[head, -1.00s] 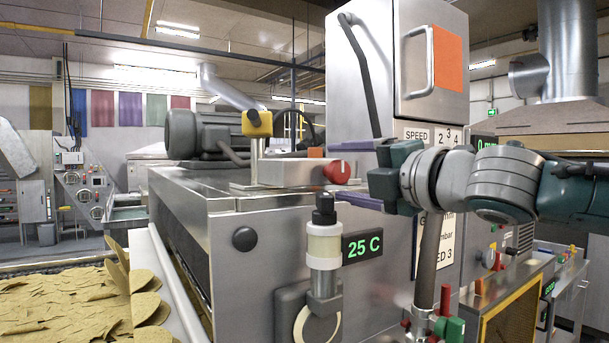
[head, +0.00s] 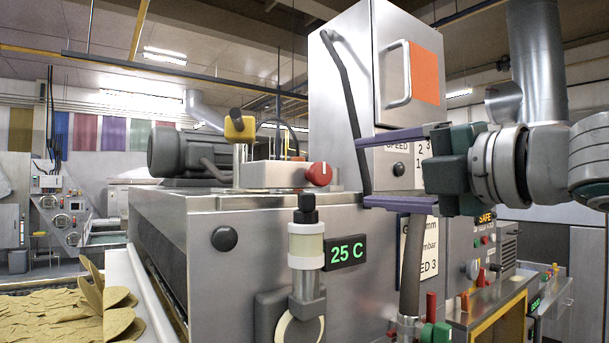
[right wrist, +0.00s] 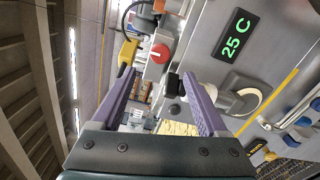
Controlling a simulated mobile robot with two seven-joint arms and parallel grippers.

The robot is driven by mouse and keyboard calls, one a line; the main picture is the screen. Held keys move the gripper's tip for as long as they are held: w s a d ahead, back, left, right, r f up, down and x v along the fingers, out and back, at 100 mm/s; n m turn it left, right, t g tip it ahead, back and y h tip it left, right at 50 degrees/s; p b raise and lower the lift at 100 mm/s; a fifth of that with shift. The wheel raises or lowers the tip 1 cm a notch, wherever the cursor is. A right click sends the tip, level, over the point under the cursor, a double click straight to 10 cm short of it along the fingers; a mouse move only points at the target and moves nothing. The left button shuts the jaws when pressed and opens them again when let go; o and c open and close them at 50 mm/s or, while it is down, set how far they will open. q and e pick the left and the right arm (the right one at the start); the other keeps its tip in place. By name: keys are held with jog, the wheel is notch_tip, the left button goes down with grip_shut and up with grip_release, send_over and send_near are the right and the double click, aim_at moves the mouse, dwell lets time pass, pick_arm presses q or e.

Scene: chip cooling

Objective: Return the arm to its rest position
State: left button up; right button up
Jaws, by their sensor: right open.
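My right gripper (head: 362,171) is in the head view at right of centre, in front of the steel machine's cabinet. Its two purple fingers point left, apart from each other, with nothing between them. In the right wrist view the same open gripper (right wrist: 160,82) shows both fingers spread. The red knob (head: 318,174) on the machine top is left of the fingertips, and it also shows in the right wrist view (right wrist: 160,53). My left gripper is in neither view.
A steel machine (head: 260,245) fills the middle, with a green "25 C" display (head: 347,252) and a white-and-black fitting (head: 306,243) in front. A tall cabinet (head: 345,80) stands behind the gripper. Yellow chips (head: 50,318) lie at lower left. A control panel (head: 488,255) is at right.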

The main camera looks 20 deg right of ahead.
jog(key=shift+f, duration=0.1)
jog(key=s+a+f+m+g+h, duration=0.25)
jog(key=f+m, duration=0.25)
jog(key=f, duration=0.3)
jog(key=s+a+f+m+g+h, duration=0.1)
jog(key=s+a+f+m, duration=0.3)
jog(key=f, duration=0.4)
jog(key=s+d+f+m+g+h, duration=0.1)
jog(key=s+d+f+m+g, duration=0.1)
jog(key=s+f+m+g, duration=0.55)
jog(key=s+d+f+m+g+h, duration=0.2)
jog(key=s+f+m, duration=0.45)
jog(key=s, duration=0.75)
jog(key=w+r+p+v, duration=0.1)
jog(key=w+p+v, duration=0.2)
jog(key=p+v, duration=1.2)
jog(key=p, duration=0.2)
jog(key=shift+d+r+n+p, duration=0.25)
jog(key=shift+d+n+p, duration=0.05)
jog(key=shift+d+p, duration=0.1)
jog(key=shift+y, duration=0.25)
